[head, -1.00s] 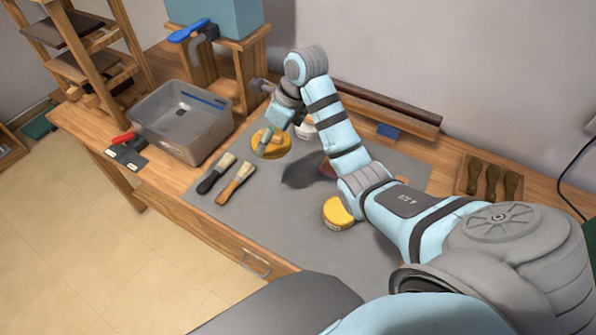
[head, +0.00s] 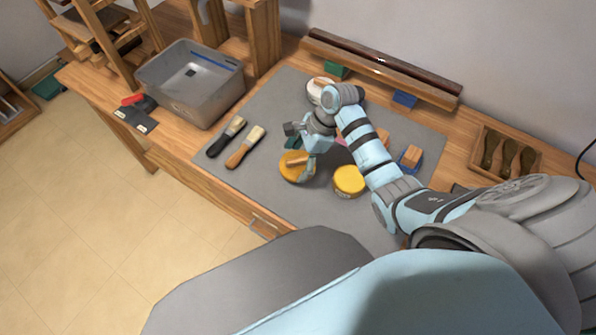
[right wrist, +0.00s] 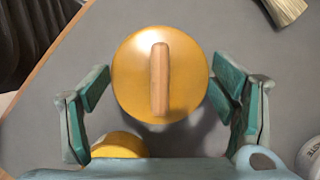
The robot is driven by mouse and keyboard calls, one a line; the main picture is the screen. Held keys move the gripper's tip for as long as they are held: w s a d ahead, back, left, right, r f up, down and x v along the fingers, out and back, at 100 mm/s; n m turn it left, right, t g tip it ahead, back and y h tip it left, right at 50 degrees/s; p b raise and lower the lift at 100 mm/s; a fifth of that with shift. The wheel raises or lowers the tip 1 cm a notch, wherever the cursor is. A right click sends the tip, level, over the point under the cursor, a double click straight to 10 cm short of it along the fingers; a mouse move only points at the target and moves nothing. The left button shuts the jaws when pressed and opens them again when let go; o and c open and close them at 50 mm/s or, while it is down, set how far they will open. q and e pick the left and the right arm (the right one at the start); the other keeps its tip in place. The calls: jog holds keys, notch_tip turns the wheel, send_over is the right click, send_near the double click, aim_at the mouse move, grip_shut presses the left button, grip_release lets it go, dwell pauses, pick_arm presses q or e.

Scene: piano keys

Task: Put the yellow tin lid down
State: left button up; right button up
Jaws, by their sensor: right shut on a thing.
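The yellow tin lid (head: 292,168) is a round disc with a wooden bar handle on top, and it also shows face-on in the right wrist view (right wrist: 135,75). My right gripper (right wrist: 160,85) is shut on the lid, with its green-padded fingers at opposite sides of the rim. In the head view my right gripper (head: 306,163) is over the grey mat (head: 225,190). A yellow tin (head: 349,181) stands just right of the lid, and it is partly hidden in the right wrist view (right wrist: 118,146). Any gap between lid and mat is hard to tell. My left gripper is not in view.
Two brushes (head: 240,150) lie left of the lid, near a grey bin (head: 195,105). A white tin (head: 318,92) stands behind my arm. The mat's front strip near the lid is clear.

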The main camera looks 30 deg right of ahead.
aim_at(302, 164)
jog(key=f, duration=0.2)
jog(key=f+b, duration=0.1)
jog(key=f, duration=0.1)
jog(key=shift+s+f, duration=0.2)
jog(key=shift+f, duration=0.05)
jog(key=shift+w+f, duration=0.1)
jog(key=shift+f, duration=0.05)
jog(key=o, duration=1.1)
jog(key=shift+o, duration=0.2)
jog(key=p+v, duration=0.3)
jog(key=v, duration=0.8)
jog(key=shift+r, duration=0.3)
jog(key=shift+d+r, duration=0.2)
jog(key=shift+r, duration=0.2)
